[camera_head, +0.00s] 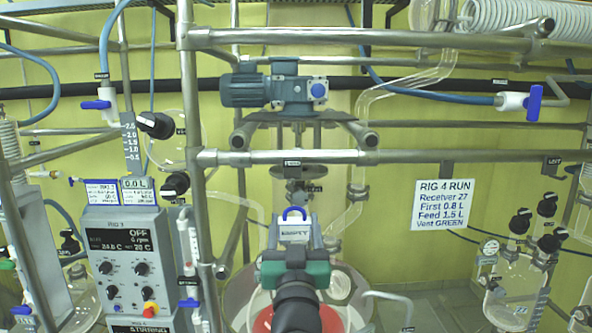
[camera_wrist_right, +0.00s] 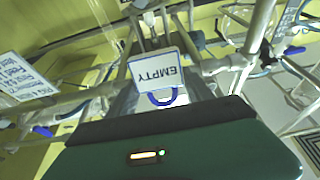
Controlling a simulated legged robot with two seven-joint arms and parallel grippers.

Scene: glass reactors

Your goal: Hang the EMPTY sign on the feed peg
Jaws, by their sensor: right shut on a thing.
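The EMPTY sign (camera_head: 294,231) is a small white plate with dark lettering and a blue loop on top. My right gripper (camera_head: 294,242) is shut on it and holds it up in the lower middle of the head view, loop upward. In the right wrist view the sign (camera_wrist_right: 157,72) appears upside down, with its blue loop (camera_wrist_right: 162,98) toward the green gripper body. The sign is apart from the rig's pipes in the head view. I cannot make out which part is the feed peg; the small labels are unreadable. My left gripper is not in view.
Steel rig pipes (camera_head: 283,157) cross in front at mid height, with a motor (camera_head: 278,88) above. Glassware (camera_head: 515,285) and a white RIG 4 RUN notice (camera_head: 444,205) are right.

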